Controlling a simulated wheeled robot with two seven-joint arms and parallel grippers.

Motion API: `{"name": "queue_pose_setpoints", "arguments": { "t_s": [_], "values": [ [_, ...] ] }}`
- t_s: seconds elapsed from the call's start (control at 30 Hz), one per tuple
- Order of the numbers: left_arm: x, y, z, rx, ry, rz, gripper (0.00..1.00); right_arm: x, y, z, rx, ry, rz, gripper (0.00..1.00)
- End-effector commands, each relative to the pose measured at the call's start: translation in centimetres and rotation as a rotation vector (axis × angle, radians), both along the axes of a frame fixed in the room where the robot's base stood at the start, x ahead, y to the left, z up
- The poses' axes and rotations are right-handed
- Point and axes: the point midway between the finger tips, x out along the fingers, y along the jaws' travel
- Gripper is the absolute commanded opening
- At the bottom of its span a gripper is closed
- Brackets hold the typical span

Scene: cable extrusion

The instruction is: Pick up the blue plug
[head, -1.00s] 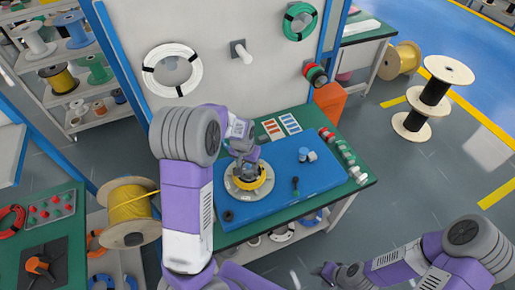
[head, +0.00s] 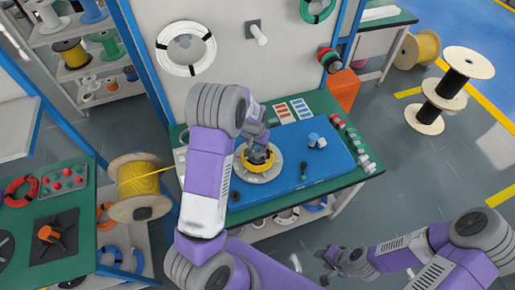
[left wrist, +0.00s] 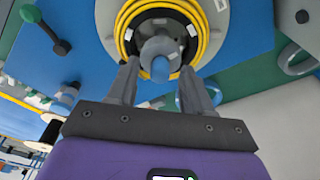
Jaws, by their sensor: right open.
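A grey, blue-tipped cylinder (left wrist: 160,68) stands in the middle of the yellow cable coil (left wrist: 122,32) in the left wrist view; I cannot tell for sure whether it is the blue plug. A small blue piece (head: 314,137) also stands beside a whitish one at the right of the blue mat. My left gripper (left wrist: 161,66) is over the coil, its fingers apart on either side of the blue-tipped cylinder, with gaps visible. In the head view my left gripper (head: 258,148) is partly hidden by its arm. My right gripper (head: 332,263) is open and empty, low in front of the table.
The coil rests on a pale round disc (head: 262,178) on the blue mat (head: 335,172). A black and green tool (head: 303,170) lies right of it. A yellow cable reel (head: 138,187) stands left of the table.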

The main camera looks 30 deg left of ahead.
Motion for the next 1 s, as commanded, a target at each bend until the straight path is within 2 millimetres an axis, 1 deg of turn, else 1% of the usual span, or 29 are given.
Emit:
{"name": "queue_pose_setpoints", "arguments": {
  "t_s": [0.03, 0.3, 0.57, 0.67, 0.77, 1.0],
  "values": [
    [0.0, 0.0, 0.0, 0.0, 0.0, 0.0, 0.42, 0.0, 0.0, 0.0, 0.0, 0.0, 0.0, 0.43],
    [0.0, 0.0, 0.0, 0.0, 0.0, 0.0, 0.0, 0.0, 0.0, 0.0, 0.0, 0.0, 0.0, 0.43],
    [0.0, 0.0, 0.1, 0.0, 0.0, 0.0, 0.0, 0.0, 0.0, 0.0, 0.0, 0.0, 0.0, 0.43],
    [0.1, 0.0, 0.8, 0.0, -0.003, 0.0, 0.0, 0.0, 0.0, 0.1, 0.0, 0.0, 0.0, 0.43],
    [0.1, 0.0, 2.4, 0.0, -0.005, 0.0, 0.0, 0.0, 0.0, 0.2, 0.0, 0.0, 0.0, 0.43],
    [0.1, -0.1, 7.4, 0.0, -0.006, -0.001, 0.0, 0.0, 0.0, 0.5, 0.0, 0.0, 0.0, 0.43]
  ]
}}
